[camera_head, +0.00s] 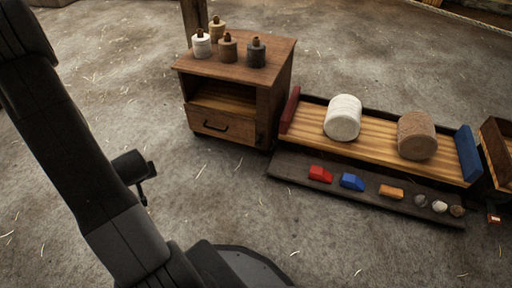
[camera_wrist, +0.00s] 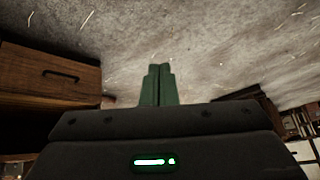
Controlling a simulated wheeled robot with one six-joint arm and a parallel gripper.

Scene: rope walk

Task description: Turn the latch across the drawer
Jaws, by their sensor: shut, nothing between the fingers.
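A small wooden cabinet (camera_head: 268,88) stands at the upper middle of the head view. Its drawer (camera_head: 232,133) is below an open compartment, has a dark bar handle (camera_head: 208,126) and looks closed. I cannot make out the latch in either view. The wrist view shows a wooden front (camera_wrist: 40,88) with a dark handle (camera_wrist: 62,75) at the left. My gripper (camera_wrist: 158,72) shows green fingers pressed together, with nothing between them. They are apart from the wooden front, to its right in that view. In the head view I cannot make out the fingertips.
A low dark board (camera_head: 340,202) with small coloured pieces lies in front. The floor before the drawer is clear.

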